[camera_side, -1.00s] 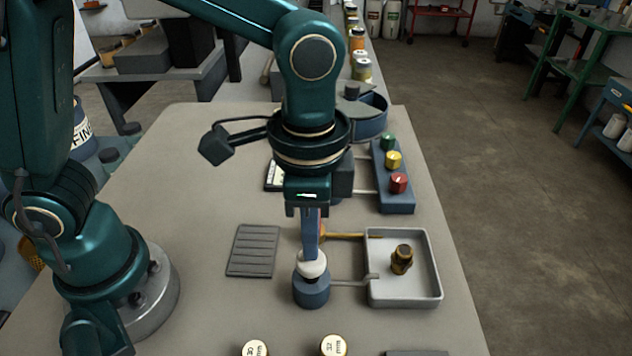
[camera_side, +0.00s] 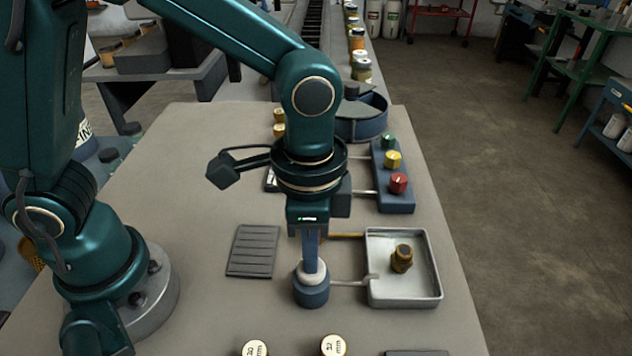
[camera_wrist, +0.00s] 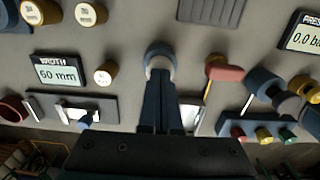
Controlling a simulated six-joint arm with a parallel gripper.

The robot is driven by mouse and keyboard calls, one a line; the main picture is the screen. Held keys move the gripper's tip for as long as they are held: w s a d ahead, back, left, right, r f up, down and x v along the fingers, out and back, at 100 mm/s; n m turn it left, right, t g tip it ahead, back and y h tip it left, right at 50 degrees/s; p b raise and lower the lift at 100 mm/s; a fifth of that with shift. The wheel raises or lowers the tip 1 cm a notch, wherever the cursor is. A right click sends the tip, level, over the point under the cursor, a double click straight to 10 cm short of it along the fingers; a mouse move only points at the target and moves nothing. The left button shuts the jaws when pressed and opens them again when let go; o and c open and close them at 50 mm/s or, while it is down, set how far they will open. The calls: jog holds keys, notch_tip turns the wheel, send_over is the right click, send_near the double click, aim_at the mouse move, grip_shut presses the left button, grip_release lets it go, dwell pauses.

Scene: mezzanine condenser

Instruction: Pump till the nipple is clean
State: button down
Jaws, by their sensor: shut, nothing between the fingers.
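A brass nipple (camera_side: 402,258) with dark patches stands upright in the square white-grey tray (camera_side: 435,292) right of my gripper. A blue round pump (camera_side: 311,293) with a white cap (camera_side: 312,278) stands left of the tray, and a thin pipe joins the two. My gripper (camera_side: 312,266) is shut and points straight down on the white cap, seemingly touching it, with the cap low on the pump. In the wrist view the closed fingers (camera_wrist: 158,82) reach the pump (camera_wrist: 158,52). They cover part of the cap.
A slatted grey mat (camera_side: 253,251) lies left of the pump. A blue block (camera_side: 396,203) with green, yellow and red knobs stands behind the tray. Brass cylinders (camera_side: 334,345) stand at the front. The wrist view shows a red handle (camera_wrist: 225,72) and a width display (camera_wrist: 60,73).

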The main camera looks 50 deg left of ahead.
jog(key=shift+f, duration=0.2)
jog(key=shift+r, duration=2.95)
jog(key=s+a+r+n+t, duration=0.1)
jog(key=s+a+n+t, duration=0.1)
jog(key=a+n, duration=0.2)
jog(key=s+a+r+n+t, duration=0.2)
jog(key=a+n, duration=0.3)
jog(key=a, duration=0.4)
jog(key=shift+s+r+t, duration=0.15)
jog(key=shift+s+t, duration=0.2)
jog(key=shift+t, duration=0.45)
